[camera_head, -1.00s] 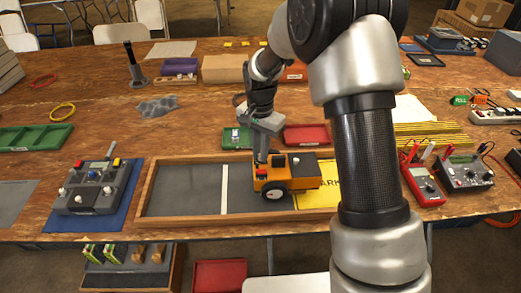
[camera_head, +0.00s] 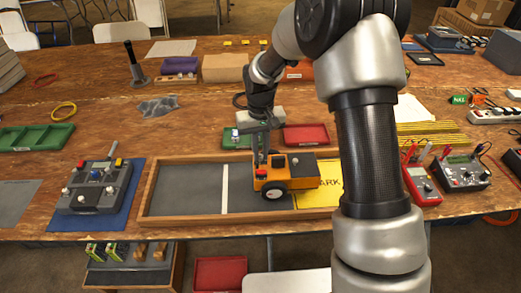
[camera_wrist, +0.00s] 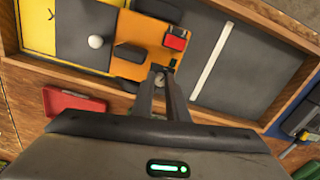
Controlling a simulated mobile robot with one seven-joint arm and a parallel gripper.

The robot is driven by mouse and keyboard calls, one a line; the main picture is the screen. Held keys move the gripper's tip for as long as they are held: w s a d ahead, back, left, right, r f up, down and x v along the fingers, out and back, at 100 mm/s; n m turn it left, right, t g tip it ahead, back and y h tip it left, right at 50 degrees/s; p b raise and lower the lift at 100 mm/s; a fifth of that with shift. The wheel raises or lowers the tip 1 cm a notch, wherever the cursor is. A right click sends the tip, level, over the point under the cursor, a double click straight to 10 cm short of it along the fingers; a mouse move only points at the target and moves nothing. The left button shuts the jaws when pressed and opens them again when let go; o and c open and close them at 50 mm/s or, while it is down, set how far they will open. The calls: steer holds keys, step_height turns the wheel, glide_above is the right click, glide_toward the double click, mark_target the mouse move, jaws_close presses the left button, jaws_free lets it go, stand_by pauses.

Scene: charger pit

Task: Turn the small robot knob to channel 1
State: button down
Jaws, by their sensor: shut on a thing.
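The small robot (camera_head: 285,177), an orange wheeled vehicle with dark parts, sits in the wooden-framed tray (camera_head: 184,221). In the wrist view its orange body (camera_wrist: 145,35) shows with a red part (camera_wrist: 176,38) on it. My gripper (camera_head: 261,163) reaches down to its left end. In the wrist view my two fingers (camera_wrist: 160,74) close around a small grey round piece (camera_wrist: 159,80), apparently the knob, at the body's edge. The fingers hide much of it, and its channel marks cannot be read.
A grey control box (camera_head: 96,187) with small knobs lies on a blue mat at left. A red tray (camera_head: 306,134) and a green tray (camera_head: 237,138) lie behind the wooden frame. A red meter (camera_head: 423,185) stands at right. The frame's left floor is clear.

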mark_target(260, 155)
steer(key=shift+n, duration=0.6)
steer(key=c, duration=1.7)
jaws_free()
steer(key=shift+c, duration=0.2)
step_height(260, 155, up, 18)
steer(key=p, duration=0.2)
steer(key=shift+f, duration=0.25)
